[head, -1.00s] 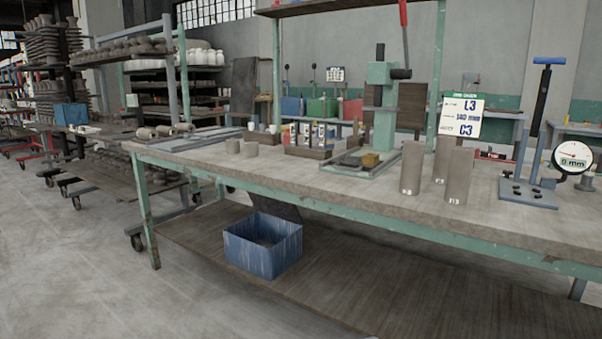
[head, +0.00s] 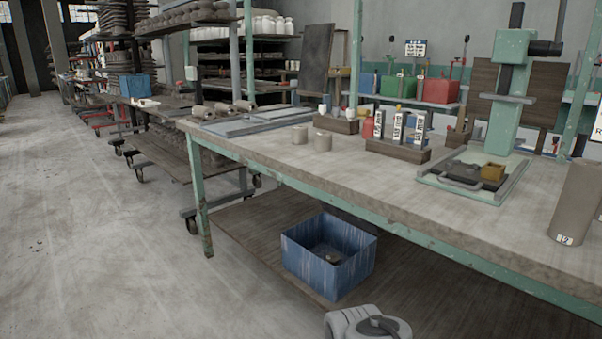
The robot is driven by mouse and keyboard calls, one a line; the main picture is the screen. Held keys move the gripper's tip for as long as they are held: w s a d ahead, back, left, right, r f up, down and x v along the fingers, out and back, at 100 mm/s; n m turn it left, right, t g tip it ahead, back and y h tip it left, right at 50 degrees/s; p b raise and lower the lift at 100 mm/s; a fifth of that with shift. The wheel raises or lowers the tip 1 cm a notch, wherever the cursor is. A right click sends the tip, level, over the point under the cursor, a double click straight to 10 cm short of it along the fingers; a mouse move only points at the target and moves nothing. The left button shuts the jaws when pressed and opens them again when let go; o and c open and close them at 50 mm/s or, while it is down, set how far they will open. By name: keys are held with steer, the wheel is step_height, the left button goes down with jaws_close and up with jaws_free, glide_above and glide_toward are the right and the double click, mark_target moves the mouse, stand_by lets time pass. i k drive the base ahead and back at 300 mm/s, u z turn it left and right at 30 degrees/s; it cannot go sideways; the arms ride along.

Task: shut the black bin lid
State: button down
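An open-topped blue bin (head: 343,274) with streaked sides sits on the wooden lower shelf under the workbench. A small grey lump (head: 333,257) lies inside it. A dark panel (head: 350,217) shows behind the bin's back rim, partly hidden by the bench edge; it looks like a raised lid, but I cannot see a hinge. I see no wholly black bin. A grey rounded part of my arm shows at the bottom edge, in front of the bin. My gripper is not in view.
The workbench (head: 290,166) overhangs the lower shelf (head: 430,290), with a green front rail and leg (head: 201,215). A press (head: 508,100), bottle racks and clay cylinders stand on top. Wheeled racks are at left. The concrete floor (head: 100,260) at front left is clear.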

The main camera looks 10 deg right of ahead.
mark_target(367, 224)
steer(key=u, duration=0.85)
steer(key=i, duration=0.85)
steer(key=u, duration=0.95)
